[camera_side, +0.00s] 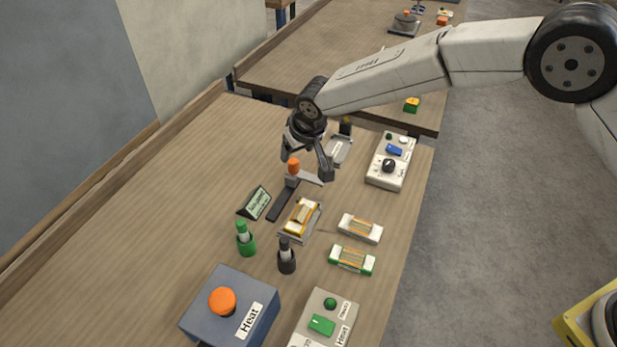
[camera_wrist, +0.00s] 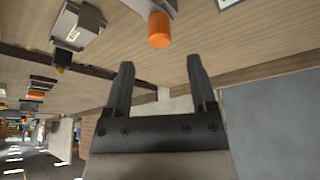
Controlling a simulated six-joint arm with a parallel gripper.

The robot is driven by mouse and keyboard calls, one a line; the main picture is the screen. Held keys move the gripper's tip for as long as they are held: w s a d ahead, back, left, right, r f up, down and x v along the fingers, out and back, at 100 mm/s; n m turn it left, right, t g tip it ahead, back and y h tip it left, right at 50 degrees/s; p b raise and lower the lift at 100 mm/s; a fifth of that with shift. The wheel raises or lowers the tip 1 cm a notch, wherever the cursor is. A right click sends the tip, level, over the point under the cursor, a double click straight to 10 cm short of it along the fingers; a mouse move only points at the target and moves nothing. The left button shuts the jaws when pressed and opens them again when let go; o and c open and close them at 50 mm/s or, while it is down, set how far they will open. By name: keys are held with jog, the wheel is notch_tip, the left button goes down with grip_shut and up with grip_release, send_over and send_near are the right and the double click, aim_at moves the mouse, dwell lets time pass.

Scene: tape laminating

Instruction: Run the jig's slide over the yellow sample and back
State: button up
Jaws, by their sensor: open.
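The jig (camera_side: 284,203) sits mid-table in the side view, with a dark rail and a slide carrying an upright orange knob (camera_side: 293,166) at the rail's far end. In the wrist view the orange knob (camera_wrist: 159,29) stands beyond the fingertips, roughly centred between them. The yellow sample (camera_side: 300,217) lies on a grey plate beside the near part of the rail. My gripper (camera_side: 308,167) is open and empty, close to the knob; its fingers (camera_wrist: 160,68) are apart in the wrist view. Whether a finger touches the knob I cannot tell.
A small display (camera_side: 257,203) stands left of the rail. Green (camera_side: 245,241) and black (camera_side: 286,258) bottles stand nearer. White (camera_side: 360,228) and green (camera_side: 352,259) samples lie right. A blue Heat box (camera_side: 232,310) is in front; a control box (camera_side: 390,160) is behind right. The left table is clear.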

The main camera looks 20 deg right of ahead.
aim_at(294, 161)
jog(key=shift+x, duration=3.1)
grip_shut()
